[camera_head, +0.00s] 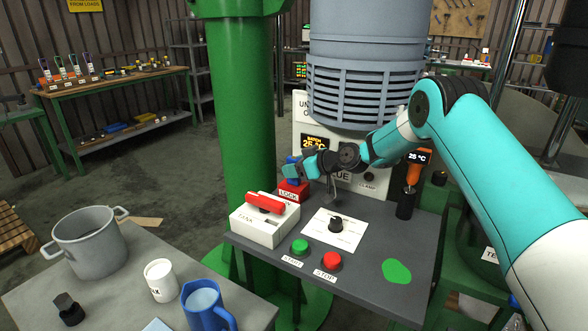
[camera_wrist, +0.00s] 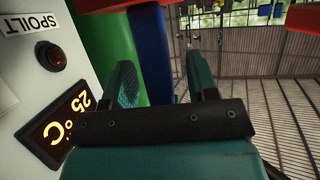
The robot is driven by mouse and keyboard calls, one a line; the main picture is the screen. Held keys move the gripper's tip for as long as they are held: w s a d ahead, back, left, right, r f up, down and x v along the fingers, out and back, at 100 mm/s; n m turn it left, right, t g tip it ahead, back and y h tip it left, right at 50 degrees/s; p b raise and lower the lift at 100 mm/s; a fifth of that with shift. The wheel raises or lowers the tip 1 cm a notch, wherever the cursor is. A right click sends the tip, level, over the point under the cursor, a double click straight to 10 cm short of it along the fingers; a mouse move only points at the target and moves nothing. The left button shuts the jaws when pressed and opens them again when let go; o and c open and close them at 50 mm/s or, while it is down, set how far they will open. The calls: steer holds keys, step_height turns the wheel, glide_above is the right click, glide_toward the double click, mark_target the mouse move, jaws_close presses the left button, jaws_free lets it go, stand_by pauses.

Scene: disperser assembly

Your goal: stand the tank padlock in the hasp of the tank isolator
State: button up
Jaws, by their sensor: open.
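A blue upright piece (camera_head: 292,171), which looks like the padlock, stands at a red block (camera_head: 293,190) marked LOCK. The tank isolator (camera_head: 264,226) is a white box with a red handle (camera_head: 265,203), just in front of the block; I cannot make out its hasp. My gripper (camera_head: 301,167) is beside the blue piece at the rear of the panel. In the wrist view, my open fingers (camera_wrist: 162,85) stand apart, with the blue piece (camera_wrist: 150,50) showing between them. Contact with either finger cannot be told. The piece's lower part is partly hidden.
The panel also holds a black knob (camera_head: 336,225), green (camera_head: 299,247) and red (camera_head: 332,261) buttons, and an orange-black tool (camera_head: 412,175). A green column (camera_head: 243,120) rises close behind the isolator. A pot (camera_head: 88,245) and blue jug (camera_head: 205,307) stand on the left table.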

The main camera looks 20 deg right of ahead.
steer(key=shift+w+a+f, duration=0.1)
steer(key=shift+w+a, duration=0.1)
jaws_close()
